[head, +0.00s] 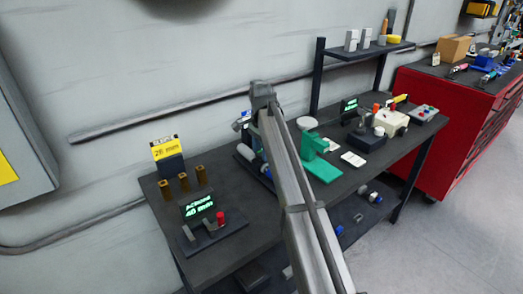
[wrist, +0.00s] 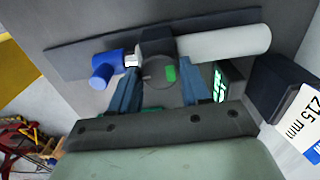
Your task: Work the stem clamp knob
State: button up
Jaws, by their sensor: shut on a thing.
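In the wrist view the valve actuator lies across the upper middle. It has a white cylinder (wrist: 225,45), a dark middle block (wrist: 157,40) and a blue end piece (wrist: 104,70). A round grey knob (wrist: 153,70) with a green mark faces the camera below the block. My gripper (wrist: 160,78) has a finger on each side of the knob and is shut on it. The exact contact at the fingertips is hard to see. In the head view my arm hides most of the actuator; a bit of its white cylinder (head: 244,152) shows at the left. My gripper is hidden there.
A lit display (wrist: 221,84) and a 215 mm sign (wrist: 300,122) stand close to the right finger in the wrist view. On the dark bench are a 26 mm sign (head: 167,153), a small fixture with a red knob (head: 220,218) and a green stand (head: 318,160).

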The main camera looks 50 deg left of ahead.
jog(key=c, duration=0.4)
jog(key=shift+n, duration=0.4)
jog(key=n, duration=0.2)
jog(key=shift+n, duration=0.4)
jog(key=n, duration=0.3)
jog(key=shift+n, duration=0.4)
jog(key=n, duration=0.9)
jog(key=shift+r, duration=0.1)
